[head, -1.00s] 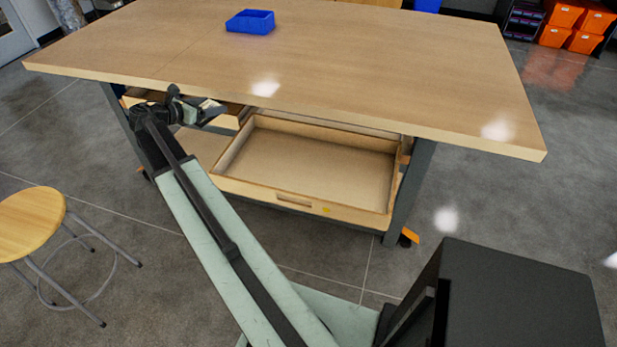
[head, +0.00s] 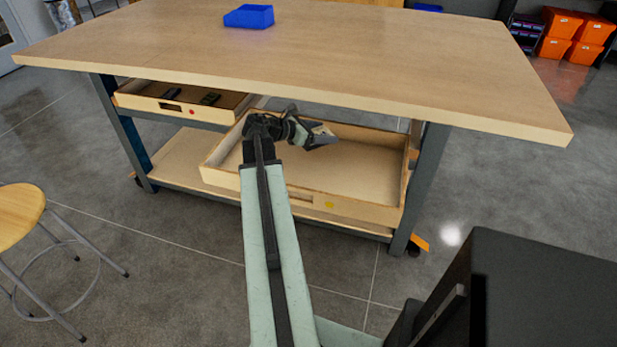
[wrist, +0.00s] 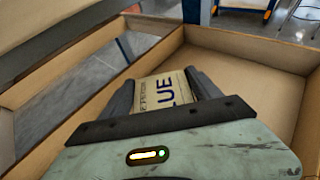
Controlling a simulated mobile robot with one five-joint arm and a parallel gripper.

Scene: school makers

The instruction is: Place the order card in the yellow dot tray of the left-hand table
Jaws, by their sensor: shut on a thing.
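My gripper (head: 318,134) is over the pulled-out yellow dot tray (head: 268,188), a shallow wooden tray under the table with a yellow dot on its front. My gripper is shut on the order card (wrist: 165,92), a tan card with dark lettering that reads in part "LUE". In the wrist view the card lies between the two dark fingers (wrist: 165,90), above or inside the tray, whose walls (wrist: 250,48) surround it. I cannot tell whether the card touches the tray floor. In the head view the card is hard to make out.
The tabletop (head: 400,75) overhangs the rear of the tray. A second open tray (head: 145,103) with a red dot and small dark items is to the left. A blue bin (head: 249,16) is on the table. A stool (head: 18,215) stands at the left.

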